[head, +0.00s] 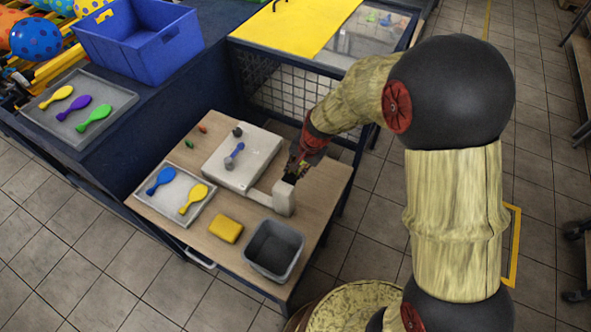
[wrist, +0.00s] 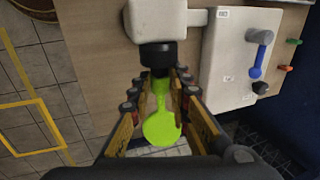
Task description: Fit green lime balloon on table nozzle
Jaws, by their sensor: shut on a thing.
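The lime green balloon (wrist: 162,128) lies between the fingers of my gripper (wrist: 160,86) in the wrist view, its round end towards the camera. My gripper is shut on its neck. The neck points at the black nozzle (wrist: 157,56) on the end of a white block, and its tip meets the nozzle's edge in the picture. I cannot tell whether it is over the nozzle or just in front. In the head view my gripper (head: 291,174) is just above the white nozzle block (head: 284,196); the balloon is hidden there.
The white machine (head: 240,172) with a blue lever joins the nozzle block on the wooden table. A tray (head: 170,206) with blue and yellow balloons, a yellow sponge (head: 226,229) and a grey bin (head: 273,266) stand nearby. Another tray (head: 62,112) holds more balloons beside a blue crate (head: 150,50).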

